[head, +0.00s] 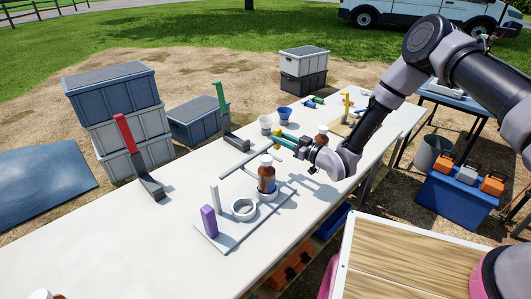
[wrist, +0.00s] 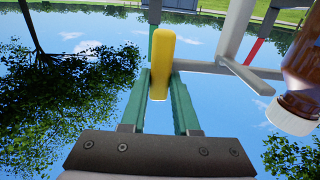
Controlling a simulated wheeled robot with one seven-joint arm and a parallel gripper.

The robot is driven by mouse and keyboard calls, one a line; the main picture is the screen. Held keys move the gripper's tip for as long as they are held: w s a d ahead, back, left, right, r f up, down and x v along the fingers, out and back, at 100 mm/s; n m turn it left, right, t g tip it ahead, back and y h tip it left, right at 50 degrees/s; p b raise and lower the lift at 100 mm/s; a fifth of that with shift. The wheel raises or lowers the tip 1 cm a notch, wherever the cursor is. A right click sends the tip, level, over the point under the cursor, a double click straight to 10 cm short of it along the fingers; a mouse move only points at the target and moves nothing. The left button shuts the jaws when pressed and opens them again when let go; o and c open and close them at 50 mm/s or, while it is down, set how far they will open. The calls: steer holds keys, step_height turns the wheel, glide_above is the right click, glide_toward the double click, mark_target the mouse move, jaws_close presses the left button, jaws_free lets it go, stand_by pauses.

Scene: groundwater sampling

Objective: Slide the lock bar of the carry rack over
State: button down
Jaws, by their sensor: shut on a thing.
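My gripper (head: 279,137) has green fingers and is shut on a yellow grip piece (wrist: 161,55), which stands upright between the fingers in the wrist view. A grey bar (head: 242,163) runs left from near the gripper, above the carry rack, and crosses another grey bar. In the wrist view the grey bar (wrist: 210,67) runs right from behind the fingers to a grey post. The carry rack's grey base (head: 222,240) lies on the white table.
A white ring (head: 243,209), a pale post (head: 214,196) and a purple block (head: 208,221) are on the rack base.

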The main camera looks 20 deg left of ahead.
mark_target(267, 148)
steer(key=shift+s+a, duration=0.2)
steer(key=shift+s, duration=0.35)
steer(key=shift+s+a, duration=0.2)
steer(key=shift+s, duration=0.35)
steer(key=shift+s+a, duration=0.25)
steer(key=shift+s, duration=0.45)
steer(key=shift+s+a, duration=0.2)
steer(key=shift+s, duration=0.5)
steer(key=shift+s+a, duration=0.25)
steer(key=shift+s, duration=0.4)
steer(key=shift+s+a, duration=0.2)
steer(key=shift+s, duration=0.4)
steer(key=c, duration=0.6)
jaws_free()
steer(key=shift+o, duration=0.2)
steer(key=shift+d, duration=0.1)
